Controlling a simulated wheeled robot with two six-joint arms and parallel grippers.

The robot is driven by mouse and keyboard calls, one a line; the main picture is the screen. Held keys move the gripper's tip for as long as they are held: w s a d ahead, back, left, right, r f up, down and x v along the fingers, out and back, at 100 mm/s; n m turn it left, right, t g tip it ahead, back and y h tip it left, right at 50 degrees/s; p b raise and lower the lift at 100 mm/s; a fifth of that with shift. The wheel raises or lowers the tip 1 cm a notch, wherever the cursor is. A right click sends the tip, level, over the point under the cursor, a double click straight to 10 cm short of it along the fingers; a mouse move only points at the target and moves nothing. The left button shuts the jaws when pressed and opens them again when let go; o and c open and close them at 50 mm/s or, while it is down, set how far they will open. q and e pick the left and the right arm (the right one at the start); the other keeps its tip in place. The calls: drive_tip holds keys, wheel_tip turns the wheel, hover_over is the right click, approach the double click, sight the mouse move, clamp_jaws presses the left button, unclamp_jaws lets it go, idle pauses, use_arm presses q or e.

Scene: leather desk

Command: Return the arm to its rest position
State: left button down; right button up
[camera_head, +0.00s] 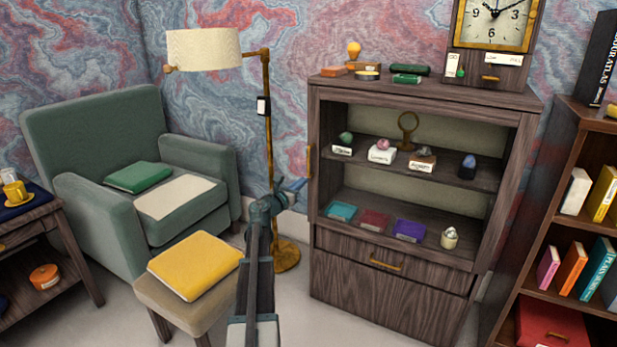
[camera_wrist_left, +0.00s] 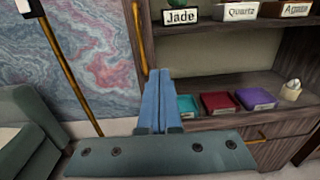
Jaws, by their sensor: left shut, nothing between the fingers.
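My left arm rises from the bottom middle of the head view, with its gripper (camera_head: 294,186) pointing right toward the left edge of the cabinet (camera_head: 400,310). In the left wrist view the two blue fingers of the left gripper (camera_wrist_left: 160,75) lie together, shut and empty. They appear in front of the cabinet's left side post, and I cannot tell the exact gap. My right gripper is not in view.
A floor lamp (camera_head: 268,130) stands just left of the gripper. The cabinet shelves hold stones, labels and coloured trays (camera_head: 374,219). A bookcase (camera_head: 545,220) stands at right.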

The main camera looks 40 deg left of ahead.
use_arm(q)
drive_tip(key=shift+s+d, duration=0.15)
drive_tip(key=shift+s, duration=0.5)
drive_tip(key=shift+s+d, duration=0.15)
drive_tip(key=shift+s, duration=0.45)
